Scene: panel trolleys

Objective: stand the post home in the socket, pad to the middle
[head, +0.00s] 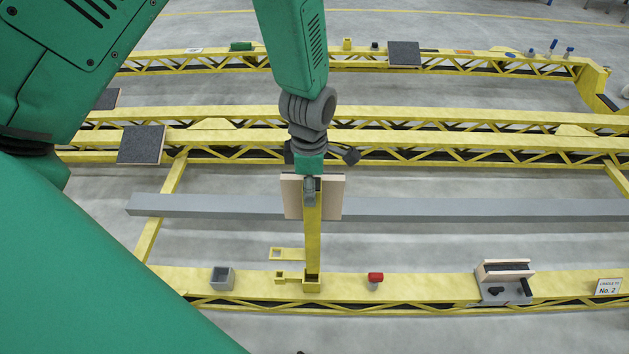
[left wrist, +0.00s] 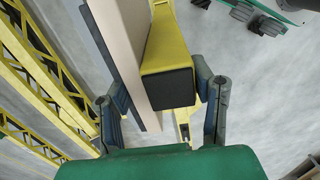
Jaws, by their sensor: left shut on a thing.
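My left gripper (head: 311,186) is shut on the upper end of the yellow post (head: 313,235), which stands about upright. In the left wrist view, the fingers sit on either side of the post's dark end cap (left wrist: 167,88). The beige pad (head: 332,198) is on the post's far side, towards the middle beams; it also shows left of the post in the left wrist view (left wrist: 125,55). The post's lower end meets the yellow socket (head: 312,287) on the near beam. I cannot tell how deep it sits. My right gripper is not in view.
On the near beam (head: 430,289) are a grey open box (head: 222,278), a red-topped knob (head: 375,279), a lined cradle (head: 504,280) and a sign (head: 608,287). A yellow latch plate (head: 287,254) is left of the post. A grey bar (head: 430,209) runs behind it.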

